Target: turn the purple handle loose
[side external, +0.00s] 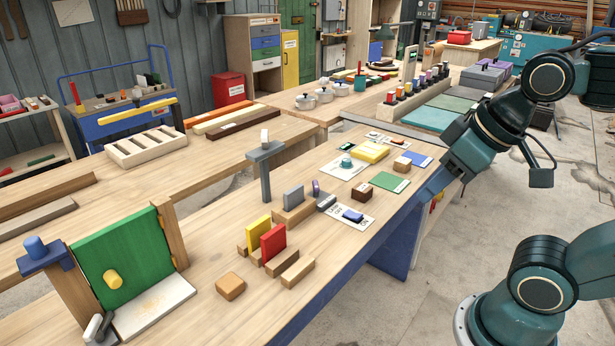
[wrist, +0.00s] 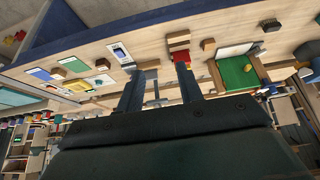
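The purple handle (side external: 316,187) is a small upright purple piece at the right end of a wooden block (side external: 296,212) on the workbench. A grey plate (side external: 293,196) stands in the same block, and a dark grey piece (side external: 327,202) is just right of the handle. My gripper (side external: 432,188) is well to the right of the handle, over the bench's right edge, apart from it. In the wrist view its two fingers (wrist: 163,74) are spread with nothing between them. I cannot make out the purple handle in the wrist view.
A grey post with an arm (side external: 266,165) stands behind the block. Red (side external: 273,241) and yellow (side external: 258,233) plates stand in front. A green panel (side external: 120,255) is at the left. Cards and a wooden cube (side external: 402,164) lie at the right. Bare bench shows at front centre.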

